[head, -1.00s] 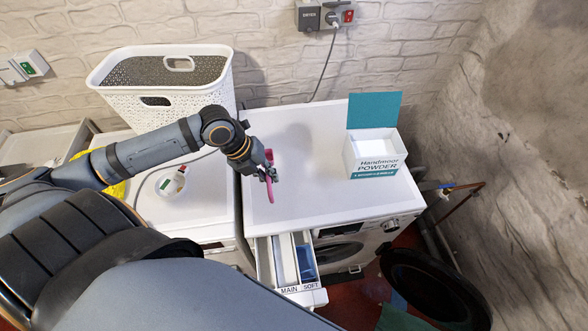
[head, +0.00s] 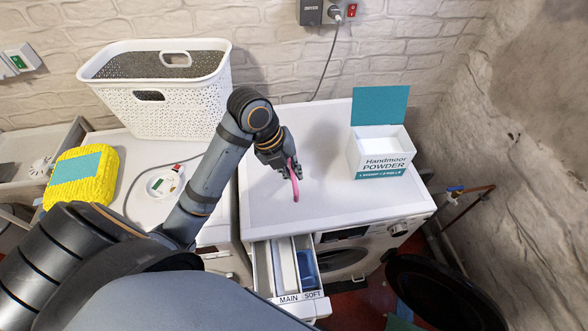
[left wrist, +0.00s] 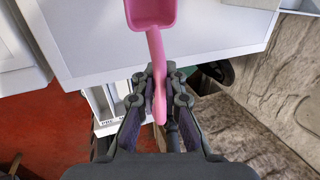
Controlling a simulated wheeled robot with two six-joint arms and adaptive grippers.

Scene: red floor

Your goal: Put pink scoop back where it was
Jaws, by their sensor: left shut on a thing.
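The pink scoop (head: 293,178) is held in my left gripper (head: 288,172) above the white top of the washing machine (head: 300,205). In the left wrist view the scoop (left wrist: 152,14) has its bowl at the top edge, and its handle runs down between the closed fingers of the left gripper (left wrist: 158,85). In the head view the gripper hides the scoop's bowl. The open powder box (head: 380,155) stands on the machine to the right of the scoop, with its teal lid raised. My right gripper is not in view.
The detergent drawer (head: 285,275) is pulled out below the machine's front edge, and the round black door (head: 440,290) hangs open. A white laundry basket (head: 170,110), a yellow pack (head: 82,175) and a small white device (head: 165,184) stand at left. The machine top between gripper and box is clear.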

